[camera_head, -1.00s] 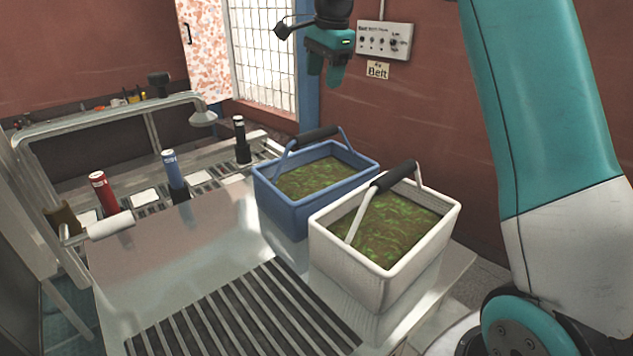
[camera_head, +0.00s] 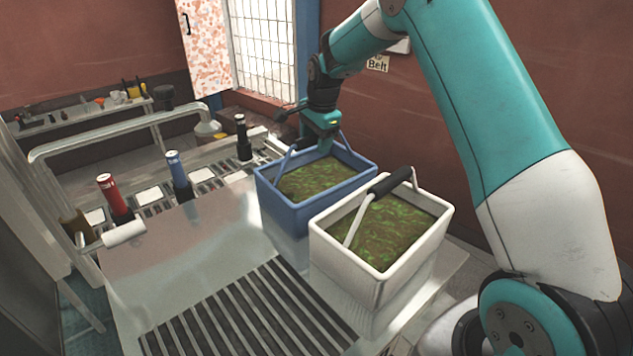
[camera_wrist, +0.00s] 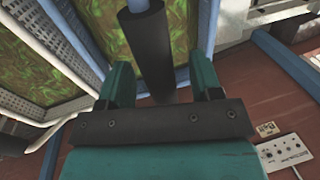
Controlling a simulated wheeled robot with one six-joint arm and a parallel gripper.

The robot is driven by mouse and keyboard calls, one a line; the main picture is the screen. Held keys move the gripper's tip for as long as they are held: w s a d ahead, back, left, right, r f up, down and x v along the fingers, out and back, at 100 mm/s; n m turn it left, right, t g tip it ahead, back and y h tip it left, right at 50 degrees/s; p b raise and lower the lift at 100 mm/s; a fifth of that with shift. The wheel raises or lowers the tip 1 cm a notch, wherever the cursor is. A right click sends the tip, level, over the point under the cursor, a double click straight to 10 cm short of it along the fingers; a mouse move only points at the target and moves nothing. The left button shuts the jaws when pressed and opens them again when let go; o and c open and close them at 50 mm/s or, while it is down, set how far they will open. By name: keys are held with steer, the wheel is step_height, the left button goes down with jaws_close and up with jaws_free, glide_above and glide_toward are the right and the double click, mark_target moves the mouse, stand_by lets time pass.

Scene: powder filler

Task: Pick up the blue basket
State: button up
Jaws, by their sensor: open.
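The blue basket (camera_head: 296,214) stands on the metal table, filled with green-brown material, its handle raised. The grip passes between the fingers. I cannot tell whether the fingers touch it.
A white basket (camera_head: 350,268) with a raised dark-gripped handle (camera_head: 391,181) stands close on the right front. Red (camera_head: 112,198), blue (camera_head: 177,176) and black (camera_head: 242,138) cylinders stand at the left and back. A slotted grate (camera_head: 235,318) lies in front. A wall rises behind.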

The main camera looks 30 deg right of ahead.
steer(key=shift+f, duration=0.3)
steer(key=c, duration=1)
steer(key=shift+o, duration=0.2)
steer(key=shift+w+r, duration=0.1)
steer(key=shift+r, duration=0.05)
